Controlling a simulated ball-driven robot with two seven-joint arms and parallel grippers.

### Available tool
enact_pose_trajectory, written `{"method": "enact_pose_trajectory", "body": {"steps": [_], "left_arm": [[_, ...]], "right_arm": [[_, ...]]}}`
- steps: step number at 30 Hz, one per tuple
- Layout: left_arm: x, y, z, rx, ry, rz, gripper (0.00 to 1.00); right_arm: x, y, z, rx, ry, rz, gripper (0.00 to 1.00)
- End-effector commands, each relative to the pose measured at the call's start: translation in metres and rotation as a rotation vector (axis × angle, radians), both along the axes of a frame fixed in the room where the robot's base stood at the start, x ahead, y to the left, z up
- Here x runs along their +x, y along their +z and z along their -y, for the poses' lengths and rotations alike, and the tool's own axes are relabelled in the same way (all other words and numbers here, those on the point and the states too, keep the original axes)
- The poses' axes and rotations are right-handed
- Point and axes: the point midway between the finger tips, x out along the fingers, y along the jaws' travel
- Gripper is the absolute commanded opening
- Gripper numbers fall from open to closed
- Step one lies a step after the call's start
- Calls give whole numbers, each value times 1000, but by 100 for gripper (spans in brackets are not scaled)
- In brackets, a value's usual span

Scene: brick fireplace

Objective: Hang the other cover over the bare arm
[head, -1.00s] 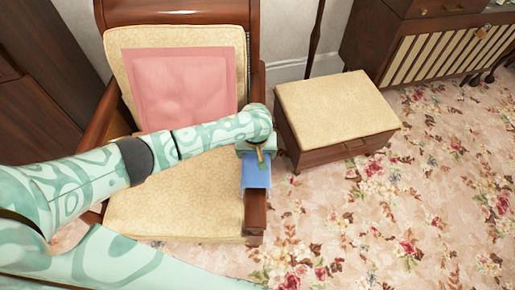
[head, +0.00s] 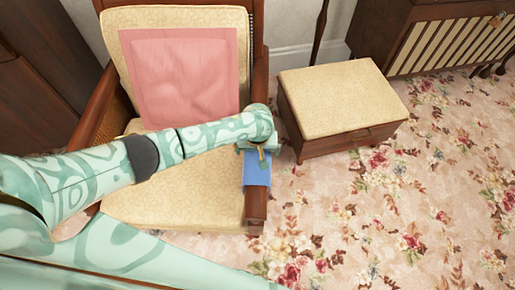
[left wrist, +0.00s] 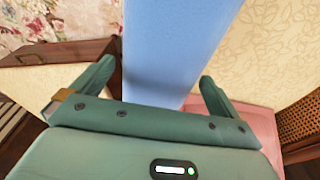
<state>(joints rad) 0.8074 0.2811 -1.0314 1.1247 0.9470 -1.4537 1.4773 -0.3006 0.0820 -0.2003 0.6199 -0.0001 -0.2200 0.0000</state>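An armchair with a cream seat (head: 175,190) and wooden arms stands in front of me. A blue cover (head: 257,172) lies over its right-hand wooden arm (head: 256,208), whose front end shows bare. My left gripper (head: 260,158) is just above the cover's rear part. In the left wrist view, the left gripper's fingers (left wrist: 157,72) stand wide apart, with the blue cover (left wrist: 175,45) running between and beyond them; I see no pinch on it. The chair's left-hand arm (head: 107,112) shows only at its rear; my arm hides the rest. My right gripper is out of view.
A pink cushion (head: 180,75) rests against the chair back. A cream-topped wooden stool (head: 340,98) stands close to the right of the chair. A dark cabinet (head: 440,40) is at the back right. The flowered carpet (head: 400,210) at right is clear.

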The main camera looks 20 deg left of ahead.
Motion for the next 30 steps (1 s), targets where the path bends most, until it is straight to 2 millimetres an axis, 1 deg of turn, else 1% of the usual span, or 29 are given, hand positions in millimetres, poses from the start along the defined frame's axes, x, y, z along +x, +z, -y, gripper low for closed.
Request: {"method": "enact_pose_trajectory", "body": {"steps": [5,8,11,14,15,18,21,25,27,30], "left_arm": [[0,2,0,0,0,0,100],[-1,13,1,-1,0,3,100],[-3,36,2,-1,0,7,100],[-6,65,3,-1,-1,9,100],[-8,77,4,-2,0,9,100],[-12,105,5,-3,0,8,100],[-16,128,6,-2,0,7,100],[-20,149,7,-2,1,4,100],[-21,156,7,0,0,2,100],[-23,161,8,-2,0,1,100]], "right_arm": [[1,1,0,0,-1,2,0],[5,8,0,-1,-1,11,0],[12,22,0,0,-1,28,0],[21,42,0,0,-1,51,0],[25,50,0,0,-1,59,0],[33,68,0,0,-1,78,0],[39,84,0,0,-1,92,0],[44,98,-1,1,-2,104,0],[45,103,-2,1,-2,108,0],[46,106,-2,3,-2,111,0]]}}
